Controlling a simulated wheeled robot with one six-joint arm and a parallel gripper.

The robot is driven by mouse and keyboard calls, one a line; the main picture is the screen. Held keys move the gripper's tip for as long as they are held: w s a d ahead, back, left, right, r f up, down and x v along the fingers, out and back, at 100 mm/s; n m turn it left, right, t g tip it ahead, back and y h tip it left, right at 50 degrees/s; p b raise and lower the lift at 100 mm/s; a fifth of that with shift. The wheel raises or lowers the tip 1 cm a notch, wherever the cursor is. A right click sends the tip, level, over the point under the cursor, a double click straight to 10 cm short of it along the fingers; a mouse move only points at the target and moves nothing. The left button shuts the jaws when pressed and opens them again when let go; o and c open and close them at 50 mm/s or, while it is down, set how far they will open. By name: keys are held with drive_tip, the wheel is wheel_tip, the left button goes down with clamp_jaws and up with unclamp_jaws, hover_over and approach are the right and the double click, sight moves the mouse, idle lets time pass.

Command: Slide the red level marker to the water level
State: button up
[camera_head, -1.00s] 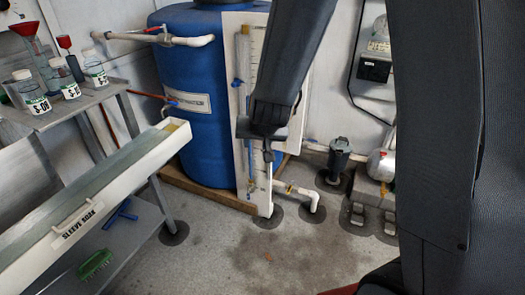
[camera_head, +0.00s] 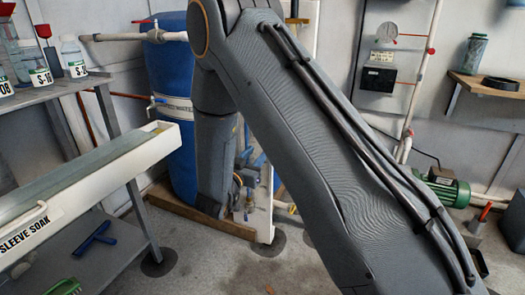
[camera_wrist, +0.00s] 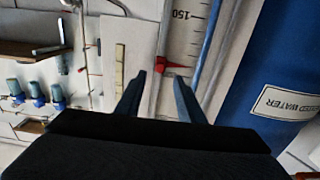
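The marker appears between and slightly beyond the fingertips, with no clear contact. In the head view my arm hides the marker, the gripper and most of the board.
The blue tank (camera_head: 174,75) stands behind the gauge board on a wooden base (camera_head: 205,220). A white sleeve soak trough (camera_head: 100,180) and a grey shelf (camera_head: 55,92) with bottles are at the left. A green motor (camera_head: 450,190) is at the right.

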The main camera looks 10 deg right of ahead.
drive_tip(key=b+x, duration=0.1)
drive_tip(key=x, duration=0.5)
drive_tip(key=shift+w+d, duration=0.1)
clamp_jaws()
